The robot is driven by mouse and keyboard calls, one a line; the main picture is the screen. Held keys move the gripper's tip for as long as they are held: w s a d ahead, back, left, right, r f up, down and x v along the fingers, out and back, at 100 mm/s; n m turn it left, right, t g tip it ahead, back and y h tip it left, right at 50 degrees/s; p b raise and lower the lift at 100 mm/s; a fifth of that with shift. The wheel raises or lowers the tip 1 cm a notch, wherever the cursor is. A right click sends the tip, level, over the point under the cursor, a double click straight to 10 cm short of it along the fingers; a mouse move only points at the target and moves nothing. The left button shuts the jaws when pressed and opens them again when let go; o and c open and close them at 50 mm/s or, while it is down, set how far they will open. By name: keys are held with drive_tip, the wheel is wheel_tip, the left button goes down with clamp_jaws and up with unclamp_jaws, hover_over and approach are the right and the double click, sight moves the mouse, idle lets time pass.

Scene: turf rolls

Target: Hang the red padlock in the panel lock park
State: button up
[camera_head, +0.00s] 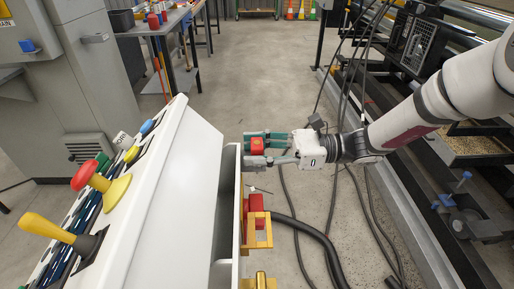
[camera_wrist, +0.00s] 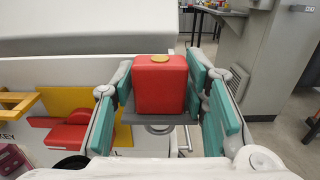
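The red padlock (camera_head: 257,146) is between the teal-padded fingers of my gripper (camera_head: 262,147), in the air beside the panel's upper right edge. In the wrist view the padlock (camera_wrist: 160,88) shows as a red block with a yellow disc on top. A grey shackle-like loop shows below it. My gripper (camera_wrist: 163,95) has its pads at both sides of the padlock, seemingly closed on it. A yellow bracket (camera_head: 262,240) with red pieces (camera_head: 256,209) sits on the panel's side, below my gripper in the head view. The bracket (camera_wrist: 72,98) is at left in the wrist view. I cannot tell which fitting is the lock park.
The white sloped console (camera_head: 165,200) carries a red mushroom button (camera_head: 84,175) and a yellow lever (camera_head: 45,227). Black hoses (camera_head: 310,235) lie on the floor below my arm. Machinery (camera_head: 440,60) stands at right. A maroon item (camera_wrist: 12,160) is at lower left in the wrist view.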

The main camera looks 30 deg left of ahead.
drive_tip(key=shift+o, duration=0.6)
drive_tip(key=v, duration=1.2)
